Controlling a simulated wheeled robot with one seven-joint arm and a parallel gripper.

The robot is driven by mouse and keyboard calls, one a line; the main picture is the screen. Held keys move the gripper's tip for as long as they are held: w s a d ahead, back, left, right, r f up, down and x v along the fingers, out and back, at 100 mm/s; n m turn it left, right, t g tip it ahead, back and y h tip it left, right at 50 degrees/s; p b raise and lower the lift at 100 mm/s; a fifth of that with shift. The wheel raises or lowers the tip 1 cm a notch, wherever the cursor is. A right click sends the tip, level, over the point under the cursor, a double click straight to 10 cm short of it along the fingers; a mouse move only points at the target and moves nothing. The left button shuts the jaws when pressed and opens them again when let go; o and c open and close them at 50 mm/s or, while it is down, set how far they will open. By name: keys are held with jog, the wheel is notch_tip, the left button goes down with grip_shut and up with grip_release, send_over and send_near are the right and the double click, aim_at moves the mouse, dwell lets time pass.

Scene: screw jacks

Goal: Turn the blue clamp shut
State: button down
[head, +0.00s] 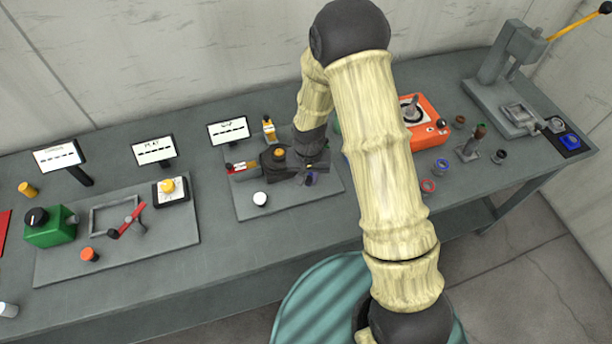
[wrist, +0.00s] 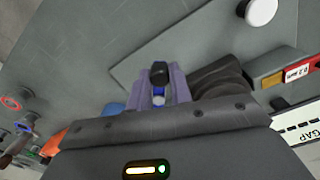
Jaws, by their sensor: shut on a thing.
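The blue clamp shows in the wrist view as a small blue part with a black knob (wrist: 159,74), between my gripper's pale purple fingers. My gripper (wrist: 160,88) is shut on it, one finger on each side. In the head view my gripper (head: 311,177) is low over the right part of the middle grey plate, next to a dark block with an orange knob (head: 279,153). There my arm hides most of the clamp, so its turn angle cannot be told.
The grey plate (head: 262,206) also carries a white knob (head: 260,199) and a red and yellow gauge strip (head: 242,170). A small sign (head: 228,131) stands behind it. An orange box (head: 431,133) and several loose rings and pegs lie to the right.

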jog(key=w+d+n, duration=0.2)
jog(key=d+n, duration=0.4)
jog(key=n, duration=1)
jog(key=shift+w+d, duration=0.25)
dwell(0.3)
jog(key=c, duration=1.3)
grip_release()
jog(key=shift+o, duration=0.2)
jog(key=shift+r, duration=0.15)
